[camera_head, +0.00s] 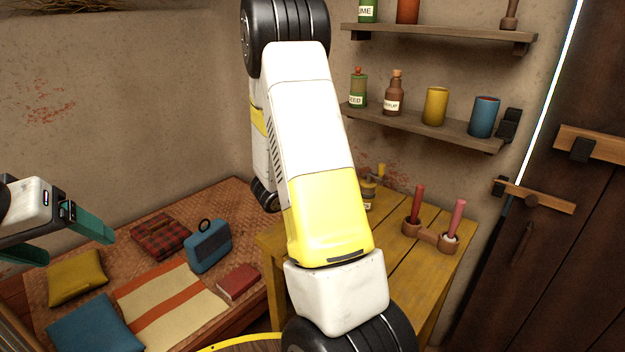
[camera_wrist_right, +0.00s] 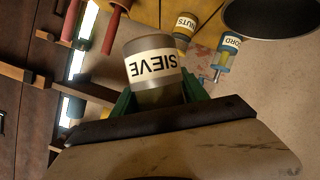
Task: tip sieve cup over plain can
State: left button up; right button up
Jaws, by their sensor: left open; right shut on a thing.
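The sieve cup (camera_wrist_right: 152,62), a grey-brown cylinder with a cream SIEVE label, is between the green fingers of my right gripper (camera_wrist_right: 158,95) in the right wrist view. The gripper is shut on it. The label reads upside down in that view, and I cannot tell the cup's tilt. A dark, round, open-mouthed vessel (camera_wrist_right: 270,16) is cut off at the upper right there; I cannot tell whether it is the plain can. My right arm hides the cup and right gripper in the head view. My left gripper (camera_head: 78,248) is open and empty at the left, above the mat.
A yellow table (camera_head: 404,262) bears a pestle holder (camera_head: 430,236). Containers labelled NUTS (camera_wrist_right: 184,24) and CORD (camera_wrist_right: 228,48) show beyond the cup. Shelves (camera_head: 425,125) with bottles and cups are on the wall. A blue bag (camera_head: 208,247) and cushions lie on the woven mat.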

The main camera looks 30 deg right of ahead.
jog(key=shift+f+n+g+h, duration=0.15)
jog(key=shift+n+g+h, duration=0.2)
jog(key=shift+n, duration=0.35)
jog(key=w+n+h, duration=0.1)
jog(key=n, duration=0.2)
jog(key=w+a+r+n+g+h, duration=0.1)
jog(key=n+h, duration=0.1)
jog(key=n, duration=0.2)
jog(key=w+a+n+h, duration=0.1)
jog(key=n, duration=0.3)
jog(key=shift+w+r+h, duration=0.25)
jog(key=shift+w+h, duration=0.1)
jog(key=shift+w, duration=0.05)
dwell(0.8)
notch_tip(320, 180, up, 6)
jog(key=m+t+y, duration=0.4)
jog(key=m+y, duration=0.3)
jog(key=m, duration=0.9)
jog(key=shift+m, duration=0.3)
